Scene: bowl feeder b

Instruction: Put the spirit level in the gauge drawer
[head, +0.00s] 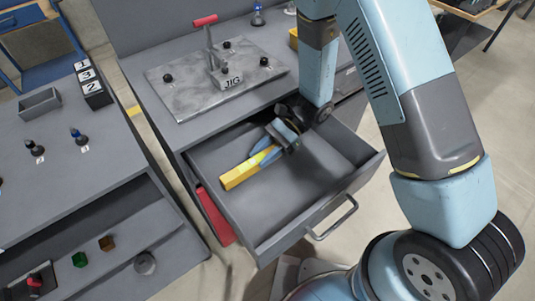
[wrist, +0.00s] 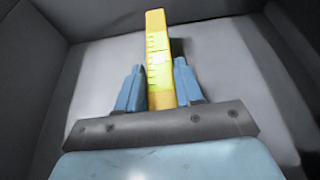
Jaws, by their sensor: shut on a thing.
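The spirit level is a yellow bar (head: 238,176) with a pale vial window; it also shows in the wrist view (wrist: 156,40). My gripper (head: 268,152) has its blue fingers on both sides of the level and is shut on it, as the wrist view (wrist: 160,88) shows. The gripper and level are inside the outline of the open grey drawer (head: 318,208), above or at its floor. I cannot tell whether the level touches the floor. The rest of the drawer floor that shows is bare. The drawer is pulled out, with a bar handle (head: 332,218) on its front.
A metal plate marked JIG (head: 190,98) with a red-handled clamp (head: 207,40) stands on the bench above the drawer. A red object (head: 214,214) is beside the drawer's left wall. A second grey bench (head: 70,170) with knobs and number blocks (head: 92,88) is at left.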

